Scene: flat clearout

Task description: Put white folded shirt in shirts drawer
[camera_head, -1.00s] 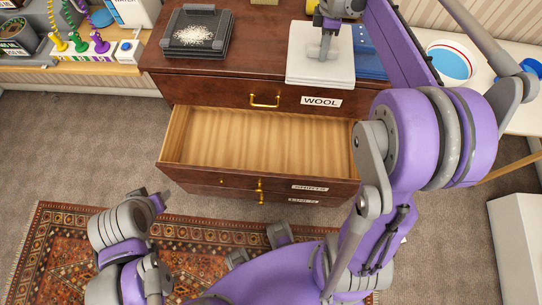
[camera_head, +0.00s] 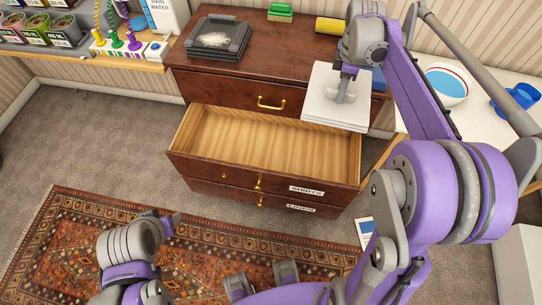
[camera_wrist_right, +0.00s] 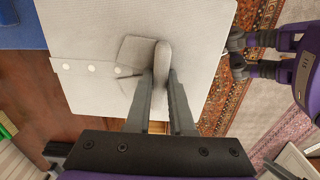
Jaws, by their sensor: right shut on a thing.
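The white folded shirt (camera_head: 318,104) hangs level from my right gripper (camera_head: 346,84), over the dresser's front right edge. It hides the top drawer's label and the far right corner of the open drawer. In the right wrist view, the fingers (camera_wrist_right: 160,88) are shut on the shirt (camera_wrist_right: 198,45) near its collar and buttons. The open drawer (camera_head: 250,136) below is empty in its visible part, and the "SHIRTS" label (camera_head: 306,190) appears on its front. My left gripper (camera_head: 168,222) is low over the rug, its fingers unclear.
A white side table (camera_head: 425,125) with a bowl (camera_head: 446,84) stands right. The carpet left is free.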

